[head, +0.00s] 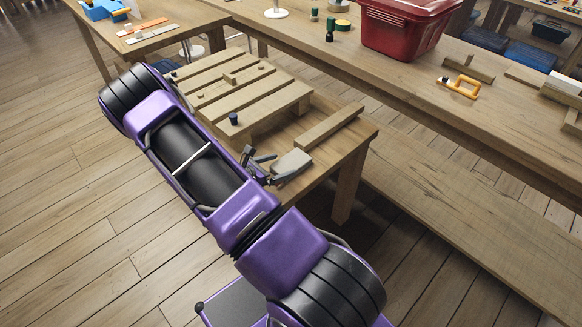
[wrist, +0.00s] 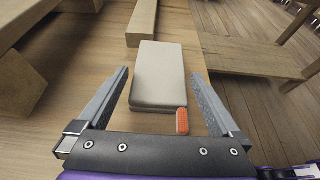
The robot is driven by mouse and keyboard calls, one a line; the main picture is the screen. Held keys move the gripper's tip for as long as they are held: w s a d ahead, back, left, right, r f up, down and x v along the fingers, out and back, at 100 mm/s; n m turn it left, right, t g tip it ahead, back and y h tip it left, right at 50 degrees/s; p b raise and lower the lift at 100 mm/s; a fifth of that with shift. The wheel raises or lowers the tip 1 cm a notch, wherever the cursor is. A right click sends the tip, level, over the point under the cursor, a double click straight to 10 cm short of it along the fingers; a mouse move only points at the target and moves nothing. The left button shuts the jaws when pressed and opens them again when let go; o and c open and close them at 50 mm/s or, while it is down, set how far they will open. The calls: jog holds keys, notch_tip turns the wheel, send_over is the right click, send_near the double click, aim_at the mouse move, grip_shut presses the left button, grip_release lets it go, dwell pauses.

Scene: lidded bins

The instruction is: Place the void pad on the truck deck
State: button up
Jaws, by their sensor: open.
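A pale grey-beige block, which looks like the void pad (head: 291,164), lies flat on the low wooden table near its front corner. In the wrist view the pad (wrist: 160,72) sits between the two grey fingers of my gripper (wrist: 158,80). The fingers are open, with a gap on each side of the pad. In the head view my gripper (head: 262,164) is at the pad's left, partly hidden by my purple arm. A slatted wooden platform, which looks like the truck deck (head: 265,106), stands on the same table behind my gripper.
A small dark cylinder (head: 233,119) and several small pegs stand on the slats. A wooden beam (head: 328,127) lies just beyond the pad. A small orange piece (wrist: 182,121) shows at the pad's near edge. A red bin (head: 400,32) stands on the long bench behind.

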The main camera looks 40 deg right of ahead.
aim_at(291, 162)
jog(key=shift+b+x, duration=0.35)
jog(key=shift+x, duration=2.35)
jog(key=shift+r, duration=0.1)
jog(key=c, duration=1.2)
notch_tip(291, 162, up, 10)
jog(key=shift+p, duration=0.9)
jog(key=w+a+r+n+t+y+p, duration=0.1)
jog(key=w+a+r+n+t+y, duration=0.1)
jog(key=a+r, duration=0.6)
jog(key=w+a+r+n+t+y+p, duration=0.1)
jog(key=a+r+n+t+y, duration=0.3)
jog(key=a, duration=0.8)
jog(key=w+a+r+n+t+y+p, duration=0.2)
jog(key=a+r+n+t, duration=0.3)
jog(key=a+r, duration=0.5)
jog(key=shift+w+r+n+t+y, duration=0.2)
jog(key=shift+r+n+y, duration=0.15)
jog(key=shift+r+n, duration=0.3)
jog(key=shift+w+r+n+t+y, duration=0.2)
jog(key=shift+r+n+y, duration=0.2)
jog(key=shift+n, duration=0.35)
